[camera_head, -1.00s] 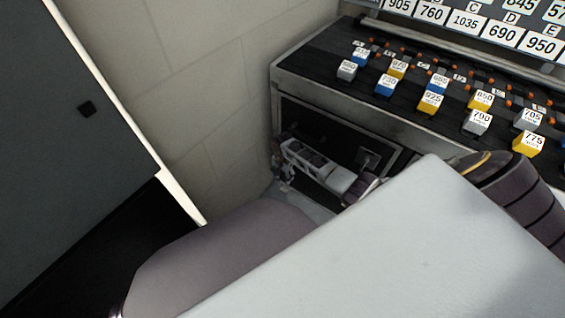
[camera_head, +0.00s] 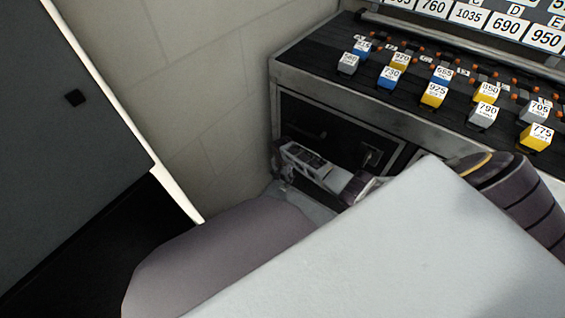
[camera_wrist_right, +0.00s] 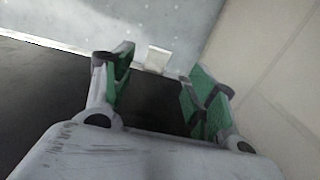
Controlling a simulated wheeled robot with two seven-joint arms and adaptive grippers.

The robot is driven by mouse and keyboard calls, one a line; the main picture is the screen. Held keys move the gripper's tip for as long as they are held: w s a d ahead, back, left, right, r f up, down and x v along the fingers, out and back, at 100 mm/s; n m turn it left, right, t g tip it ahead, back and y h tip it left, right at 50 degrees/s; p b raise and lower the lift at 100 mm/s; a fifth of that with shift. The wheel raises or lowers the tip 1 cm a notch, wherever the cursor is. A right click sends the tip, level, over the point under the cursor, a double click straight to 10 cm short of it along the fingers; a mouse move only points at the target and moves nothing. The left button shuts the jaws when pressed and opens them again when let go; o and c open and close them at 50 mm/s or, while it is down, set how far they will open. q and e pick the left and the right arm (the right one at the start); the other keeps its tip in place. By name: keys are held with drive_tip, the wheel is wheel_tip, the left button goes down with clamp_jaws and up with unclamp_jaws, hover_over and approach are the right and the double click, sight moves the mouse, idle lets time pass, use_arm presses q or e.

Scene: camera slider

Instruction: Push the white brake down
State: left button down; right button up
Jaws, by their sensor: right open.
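The white brake looks to be the small pale block (camera_wrist_right: 157,58) in the right wrist view. It lies beyond and between the tips of my right gripper (camera_wrist_right: 161,70), near the pale grey floor. My right gripper's green-padded fingers are apart, and nothing is held between them. A gap to the block is hard to judge. In the head view my right gripper (camera_head: 282,172) is small and low, near the wall and in front of the dark cabinet front. I cannot make out the brake there. My left gripper is not in view.
A dark console (camera_head: 330,62) with numbered blue, yellow and grey blocks stands above the right gripper. A beige wall (camera_head: 215,90) is close on its left. A dark grey door-like panel (camera_head: 60,150) stands at the far left. A dark surface (camera_wrist_right: 35,95) fills the wrist view's left.

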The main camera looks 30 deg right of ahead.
sight(282, 188)
drive_tip(key=shift+f+b, duration=0.35)
drive_tip(key=shift+f, duration=0.4)
drive_tip(key=shift+f+b, duration=1.85)
drive_tip(key=shift+f, duration=0.9)
use_arm(q)
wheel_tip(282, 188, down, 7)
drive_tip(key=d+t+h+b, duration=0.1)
drive_tip(key=b, duration=0.1)
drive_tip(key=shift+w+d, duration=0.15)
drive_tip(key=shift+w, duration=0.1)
use_arm(e)
drive_tip(key=shift+f, duration=1.3)
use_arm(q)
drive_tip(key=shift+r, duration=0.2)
use_arm(e)
drive_tip(key=shift+c, duration=0.6)
drive_tip(key=c, duration=0.9)
